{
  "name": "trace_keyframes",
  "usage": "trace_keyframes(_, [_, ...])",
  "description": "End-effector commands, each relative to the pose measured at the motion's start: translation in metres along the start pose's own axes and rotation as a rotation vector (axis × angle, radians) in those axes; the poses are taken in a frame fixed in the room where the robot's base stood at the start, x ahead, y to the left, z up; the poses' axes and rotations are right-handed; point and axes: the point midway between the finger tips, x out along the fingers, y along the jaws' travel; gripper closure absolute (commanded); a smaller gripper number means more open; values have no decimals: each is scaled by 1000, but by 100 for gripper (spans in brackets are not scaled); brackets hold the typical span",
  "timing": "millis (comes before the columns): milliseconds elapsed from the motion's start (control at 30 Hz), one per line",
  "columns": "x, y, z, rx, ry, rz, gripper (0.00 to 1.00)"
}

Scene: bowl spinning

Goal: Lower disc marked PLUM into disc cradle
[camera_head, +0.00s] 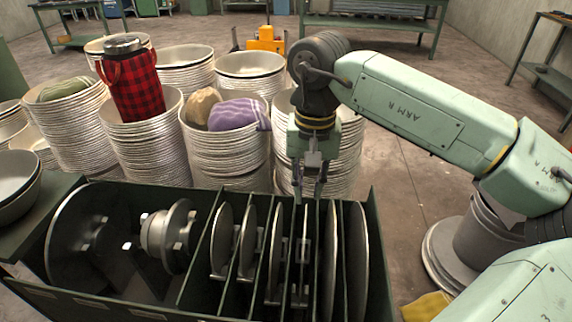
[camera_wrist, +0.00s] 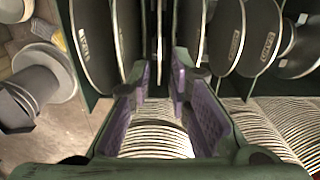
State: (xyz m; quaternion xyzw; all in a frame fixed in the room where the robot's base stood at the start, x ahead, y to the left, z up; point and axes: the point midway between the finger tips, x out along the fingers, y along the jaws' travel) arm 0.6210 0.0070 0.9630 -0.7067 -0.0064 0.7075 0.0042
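Several grey metal discs stand on edge in the slots of a dark green divided cradle (camera_head: 381,250) in the head view. A thin disc (camera_head: 304,240) stands nearly edge-on below my gripper (camera_head: 309,192). This disc also shows in the wrist view (camera_wrist: 159,40), between and beyond the purple-padded fingertips (camera_wrist: 160,72). The fingers look apart, with a gap on both sides of the disc and no clear contact. Neighbouring discs (camera_wrist: 92,42) and (camera_wrist: 227,36) carry small labels, too small to read. I cannot tell which disc is marked PLUM.
Stacks of metal bowls (camera_head: 225,150) stand close behind the cradle. Floor right of the cradle is partly clear.

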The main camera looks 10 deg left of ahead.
Motion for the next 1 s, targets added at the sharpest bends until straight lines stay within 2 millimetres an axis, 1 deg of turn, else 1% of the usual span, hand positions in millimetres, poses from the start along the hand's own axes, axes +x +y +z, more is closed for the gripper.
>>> trace_keyframes(100, [0,6,-1,4,0,14,82])
trace_keyframes(267, [3,8,-1,4,0,18,82])
trace_keyframes(433, [13,8,-1,4,0,18,82])
trace_keyframes(567, [26,8,-1,4,0,17,82])
trace_keyframes(900, [68,8,-1,3,-1,15,82])
trace_keyframes(1000, [78,8,-1,2,-1,15,82])
